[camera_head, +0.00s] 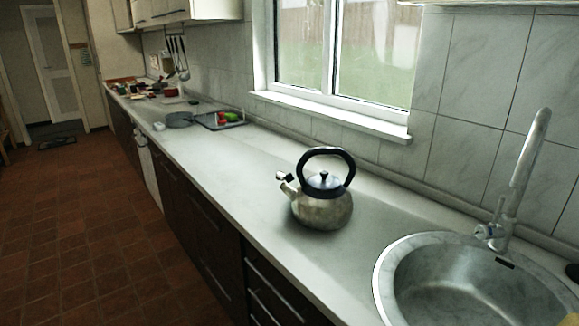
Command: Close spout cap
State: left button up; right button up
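A kettle (322,209) with a speckled pale body, a dark lid with a knob and a black arched handle stands upright on the pale countertop (262,200). Its short spout (289,191) points left. A small dark spout cap (283,177) sits at the spout's tip and seems tilted up, away from the opening; it is small in this view. Neither of my grippers is in view, and nothing touches the kettle.
A round sink (392,262) with a tall tap (519,175) lies right of the kettle. A pan (180,121) and a tray (236,125) with vegetables stand further back. The counter left of the kettle is clear; a tiled wall and window sill (330,115) run behind.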

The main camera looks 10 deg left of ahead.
aim_at(290, 177)
jog(key=k, duration=0.4)
jog(key=u, duration=1.7)
jog(key=i, duration=1.3)
jog(key=z, duration=1.4)
